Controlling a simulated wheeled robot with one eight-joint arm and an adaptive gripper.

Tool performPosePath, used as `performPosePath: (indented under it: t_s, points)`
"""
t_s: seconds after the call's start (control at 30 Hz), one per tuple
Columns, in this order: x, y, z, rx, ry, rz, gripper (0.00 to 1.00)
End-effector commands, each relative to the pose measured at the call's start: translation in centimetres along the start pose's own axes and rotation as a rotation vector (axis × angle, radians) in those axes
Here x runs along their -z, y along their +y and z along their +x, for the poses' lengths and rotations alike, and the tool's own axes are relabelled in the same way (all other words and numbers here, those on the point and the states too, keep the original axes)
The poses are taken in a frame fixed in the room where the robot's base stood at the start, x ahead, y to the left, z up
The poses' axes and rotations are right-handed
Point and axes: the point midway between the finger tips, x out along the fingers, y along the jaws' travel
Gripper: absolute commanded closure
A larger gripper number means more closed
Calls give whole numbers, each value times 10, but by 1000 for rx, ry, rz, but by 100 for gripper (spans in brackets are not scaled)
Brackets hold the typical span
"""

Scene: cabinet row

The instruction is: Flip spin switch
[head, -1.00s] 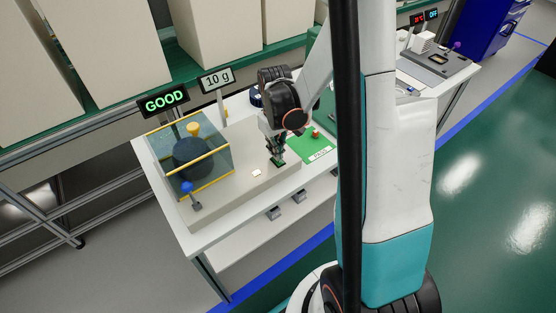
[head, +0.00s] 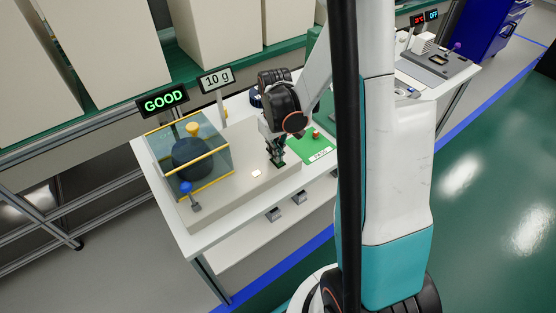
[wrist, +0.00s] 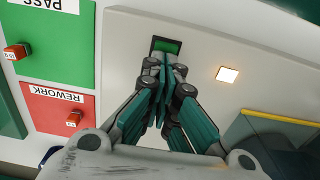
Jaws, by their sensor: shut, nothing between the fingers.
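A green switch in a dark frame (wrist: 166,46) is set in the pale top of the machine. My gripper (wrist: 164,68) is shut and empty, with its fingertips right at the near edge of the switch. I cannot tell whether they touch it. In the head view, my gripper (head: 277,161) points down at the front right of the machine top (head: 238,185). There it covers most of the switch. The machine has a clear, yellow-edged cover (head: 218,150) over a dark round part (head: 192,158).
A lit pale square (wrist: 228,74) lies right of the switch. A blue-knobbed lever (head: 187,188) stands at the cover's front. Signs read GOOD (head: 163,101) and 10 g (head: 216,79).

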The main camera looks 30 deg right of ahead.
Motion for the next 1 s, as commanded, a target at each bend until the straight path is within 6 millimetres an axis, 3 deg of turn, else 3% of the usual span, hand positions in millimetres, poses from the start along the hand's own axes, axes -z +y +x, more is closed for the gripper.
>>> performPosePath:
  t_s: [1.0]
  points:
    - [0, 0, -70, 0, 0, 0, 100]
